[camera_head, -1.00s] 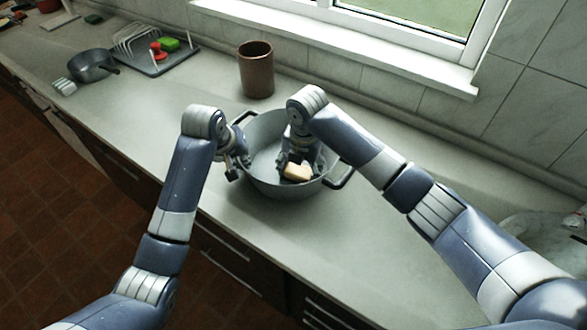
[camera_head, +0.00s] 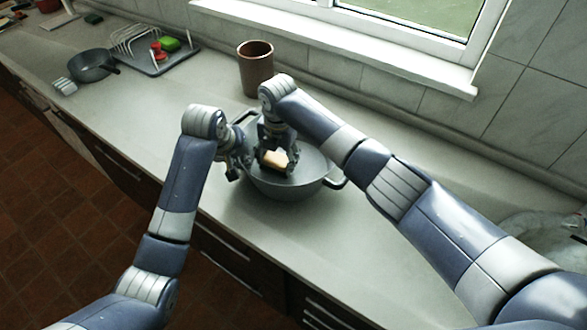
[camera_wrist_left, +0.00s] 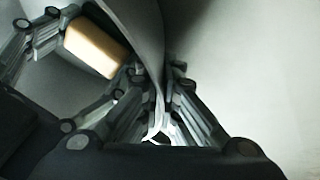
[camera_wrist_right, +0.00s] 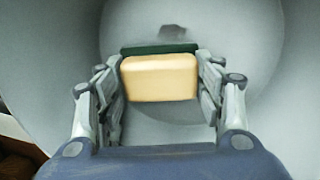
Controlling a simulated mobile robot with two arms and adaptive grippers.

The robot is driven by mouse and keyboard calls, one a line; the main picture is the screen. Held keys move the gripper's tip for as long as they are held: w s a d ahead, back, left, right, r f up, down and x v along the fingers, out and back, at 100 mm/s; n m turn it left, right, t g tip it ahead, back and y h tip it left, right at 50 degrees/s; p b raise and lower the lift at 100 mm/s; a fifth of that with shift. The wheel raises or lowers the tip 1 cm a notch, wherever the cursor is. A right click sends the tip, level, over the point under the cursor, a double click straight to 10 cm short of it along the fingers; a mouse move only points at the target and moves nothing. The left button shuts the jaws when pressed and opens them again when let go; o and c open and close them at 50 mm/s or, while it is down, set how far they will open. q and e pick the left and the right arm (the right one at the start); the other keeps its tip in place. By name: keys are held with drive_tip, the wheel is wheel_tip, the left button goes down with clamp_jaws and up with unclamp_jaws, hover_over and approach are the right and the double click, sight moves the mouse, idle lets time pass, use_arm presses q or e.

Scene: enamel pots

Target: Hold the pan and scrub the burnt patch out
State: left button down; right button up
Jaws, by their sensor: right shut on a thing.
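The grey enamel pan (camera_head: 290,190) stands on the counter. My left gripper (camera_head: 240,158) is at its left side; in the left wrist view its fingers (camera_wrist_left: 158,95) close on the pan's wall (camera_wrist_left: 147,25), one on each side. My right gripper (camera_head: 277,163) is inside the pan, shut on a yellow sponge (camera_head: 273,158) with a dark green scouring side. In the right wrist view the sponge (camera_wrist_right: 160,78) sits between both fingers, over the pan's floor. A small dark burnt patch (camera_wrist_right: 173,33) shows just beyond it; the sponge may hide more.
A brown pot (camera_head: 256,68) stands behind the pan near the wall. A dish rack (camera_head: 150,45) with red and green things and a dark saucepan (camera_head: 92,66) are at the far left. The counter (camera_head: 330,240) in front and right of the pan is clear.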

wheel_tip(320, 180, up, 13)
idle(0.9)
drive_tip(key=shift+d, duration=0.15)
drive_tip(key=d, duration=0.9)
drive_tip(key=shift+d, duration=0.4)
drive_tip(key=w+a, duration=0.3)
drive_tip(key=a, duration=0.5)
drive_tip(key=shift+w+d+f, duration=0.1)
drive_tip(key=shift+d+f, duration=0.05)
drive_tip(key=shift+f, duration=2.35)
drive_tip(key=shift+w+d+f, duration=0.1)
drive_tip(key=shift+d+f, duration=0.05)
drive_tip(key=shift+f, duration=2.3)
